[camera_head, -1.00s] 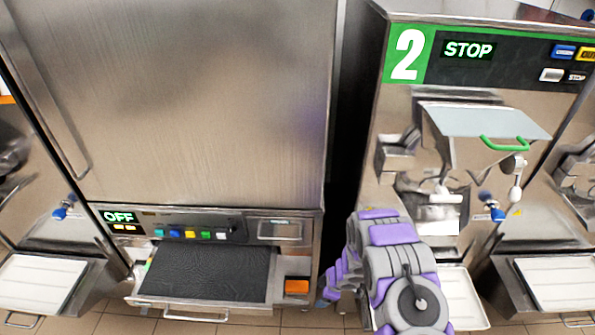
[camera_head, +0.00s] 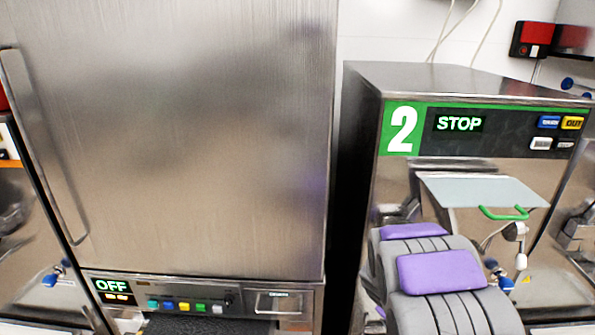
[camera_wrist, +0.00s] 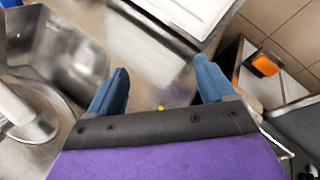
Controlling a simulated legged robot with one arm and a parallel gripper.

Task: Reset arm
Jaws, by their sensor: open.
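My gripper (camera_wrist: 160,88) shows in the wrist view with its two blue fingers apart and nothing between them. It points down toward a steel surface and a white tray (camera_wrist: 185,12). In the head view my purple and grey arm stands at the lower right, in front of the batch freezer marked 2 (camera_head: 455,170); the gripper itself does not show there.
A tall steel cabinet (camera_head: 190,130) with an OFF display and a row of coloured buttons stands at left. Freezer 2 shows STOP and has a green handle (camera_head: 503,213). A steel basin (camera_wrist: 60,55) and an orange item (camera_wrist: 265,64) flank my gripper in the wrist view.

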